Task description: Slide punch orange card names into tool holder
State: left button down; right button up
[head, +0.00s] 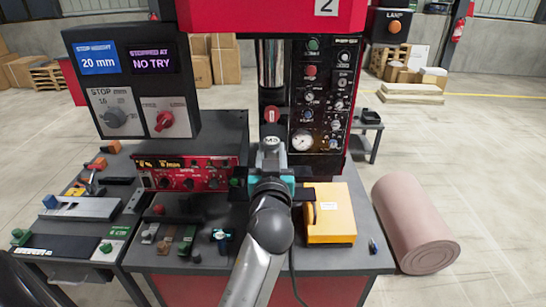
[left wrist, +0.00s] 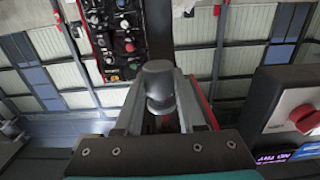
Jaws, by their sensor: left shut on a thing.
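My left gripper (head: 270,150) is at the front of the press, below its ram (head: 271,65). In the left wrist view its two fingers (left wrist: 160,115) are shut on a dark grey punch (left wrist: 158,82) with a rounded, thicker end. A dark part with a red tag (head: 271,115) marked 1 hangs under the ram, just above the gripper; it looks like the tool holder. I cannot tell whether the punch touches it. I cannot make out an orange card for certain. My right gripper is not in view.
A yellow-orange box (head: 331,220) stands on the bench right of my arm. A red control unit (head: 186,174) and several small blocks lie to the left. A display box (head: 132,80) reads 20 mm and NO TRY. A knob panel (head: 324,97) flanks the ram on the right.

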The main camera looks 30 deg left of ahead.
pick_arm(q)
jog(key=shift+r, duration=0.1)
jog(key=shift+r+p, duration=0.35)
jog(key=shift+b+x, duration=0.3)
jog(key=shift+x, duration=2.55)
jog(key=shift+b+x, duration=0.7)
jog(key=shift+x, duration=2.15)
jog(key=shift+c, duration=2.1)
grip_release()
jog(key=shift+d+f, duration=0.1)
jog(key=shift+f, duration=0.05)
jog(key=shift+f, duration=0.1)
